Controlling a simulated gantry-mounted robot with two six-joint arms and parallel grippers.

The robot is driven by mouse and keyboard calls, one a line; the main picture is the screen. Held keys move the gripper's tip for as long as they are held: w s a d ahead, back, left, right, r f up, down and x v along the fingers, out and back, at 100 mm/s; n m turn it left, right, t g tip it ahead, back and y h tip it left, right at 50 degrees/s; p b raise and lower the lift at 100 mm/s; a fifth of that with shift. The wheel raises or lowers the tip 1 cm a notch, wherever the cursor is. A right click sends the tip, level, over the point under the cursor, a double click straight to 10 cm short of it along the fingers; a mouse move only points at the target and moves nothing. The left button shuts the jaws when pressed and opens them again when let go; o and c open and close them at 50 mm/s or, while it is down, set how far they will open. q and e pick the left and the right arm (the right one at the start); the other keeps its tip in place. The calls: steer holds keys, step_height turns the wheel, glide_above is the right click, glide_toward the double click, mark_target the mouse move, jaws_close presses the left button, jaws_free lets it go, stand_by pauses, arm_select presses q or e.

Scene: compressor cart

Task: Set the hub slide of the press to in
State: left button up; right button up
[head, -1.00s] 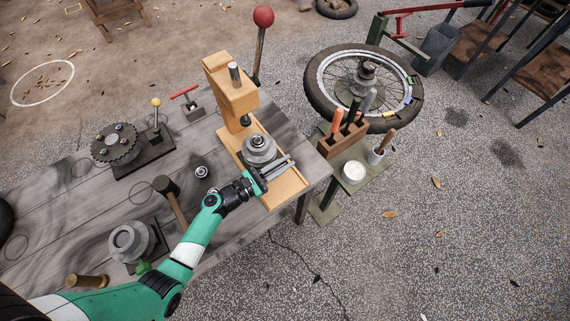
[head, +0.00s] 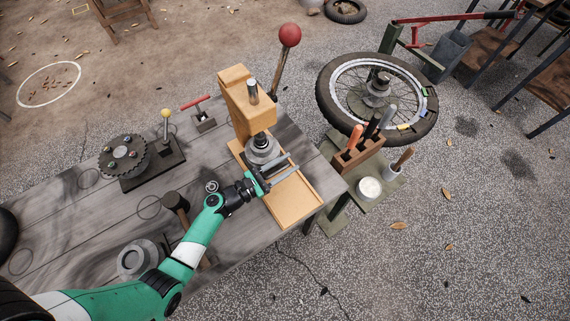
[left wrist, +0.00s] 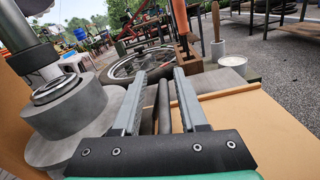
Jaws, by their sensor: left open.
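The wooden press (head: 248,112) stands on the table with its red-ball lever (head: 289,36) raised. The grey stepped hub (head: 262,150) is on the press base (head: 292,200), close under the press head. In the left wrist view the hub (left wrist: 75,115) is at the left, with the ram (left wrist: 33,58) just above its top. My left gripper (head: 290,163) is open beside the hub, low over the base. Its fingers (left wrist: 158,74) also show in the left wrist view, with a dark bar (left wrist: 163,108) between them. Contact with the bar or hub is unclear. My right gripper is out of view.
A hammer (head: 176,203) and a round grey fixture (head: 137,258) lie near my left arm. A toothed disc (head: 123,155) stands farther left. Right of the table are a tool block (head: 358,152), a white-topped can (head: 370,188) and a wheel (head: 333,100).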

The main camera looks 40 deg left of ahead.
arm_select(q)
step_height(320, 180, up, 4)
steer(key=p, duration=0.3)
steer(key=shift+r, duration=0.1)
steer(key=s+d+r+p, duration=0.6)
steer(key=s+d+r, duration=0.1)
steer(key=s, duration=0.5)
steer(key=shift+s+r, duration=0.15)
steer(key=shift+r, duration=0.75)
steer(key=shift+a, duration=0.1)
